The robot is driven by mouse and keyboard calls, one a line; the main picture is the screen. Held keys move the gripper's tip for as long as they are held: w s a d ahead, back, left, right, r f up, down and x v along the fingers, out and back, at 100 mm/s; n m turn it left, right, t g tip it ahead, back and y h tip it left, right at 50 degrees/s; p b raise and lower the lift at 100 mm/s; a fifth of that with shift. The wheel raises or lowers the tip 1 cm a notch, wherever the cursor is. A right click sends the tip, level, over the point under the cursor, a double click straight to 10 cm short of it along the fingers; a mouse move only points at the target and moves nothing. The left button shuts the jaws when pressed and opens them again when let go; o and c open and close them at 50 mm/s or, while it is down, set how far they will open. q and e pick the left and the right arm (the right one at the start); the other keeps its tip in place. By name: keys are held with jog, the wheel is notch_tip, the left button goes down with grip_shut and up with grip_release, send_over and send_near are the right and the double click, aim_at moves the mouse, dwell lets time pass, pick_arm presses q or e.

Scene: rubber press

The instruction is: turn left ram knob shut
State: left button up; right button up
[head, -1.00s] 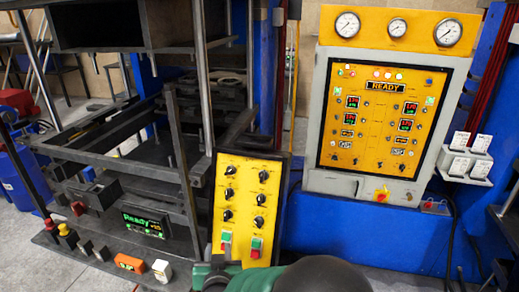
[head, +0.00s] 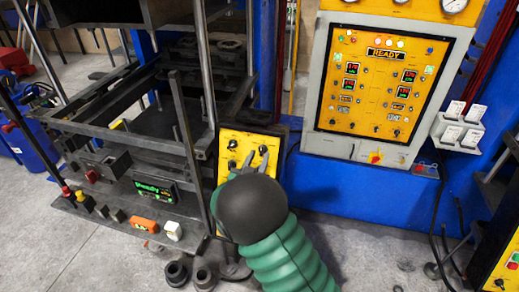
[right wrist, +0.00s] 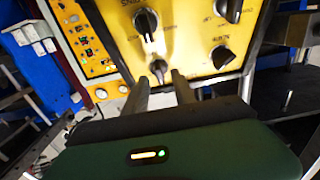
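The yellow knob panel (head: 228,135) stands at the middle of the head view, with several black knobs; its lower part is hidden behind my right arm. My right gripper (head: 256,160) is in front of it, fingers pointing at the panel. In the right wrist view the two fingers (right wrist: 161,82) are apart and empty. A black knob (right wrist: 158,69) lies just beyond the gap between the fingertips; contact cannot be told. Another knob (right wrist: 146,21) is above it, with more knobs (right wrist: 222,55) to the right. The labels are too blurred to tell which is the left ram knob. My left gripper is not in view.
The press frame (head: 175,120) stands left of the panel, with a green "Ready" display (head: 155,190) on its base. The large control panel (head: 375,85) stands at the right on a blue base (head: 330,185). Dark round parts (head: 177,272) lie on the floor in front.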

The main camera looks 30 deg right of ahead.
jog(key=shift+x, duration=0.95)
jog(key=shift+a, duration=0.1)
grip_shut()
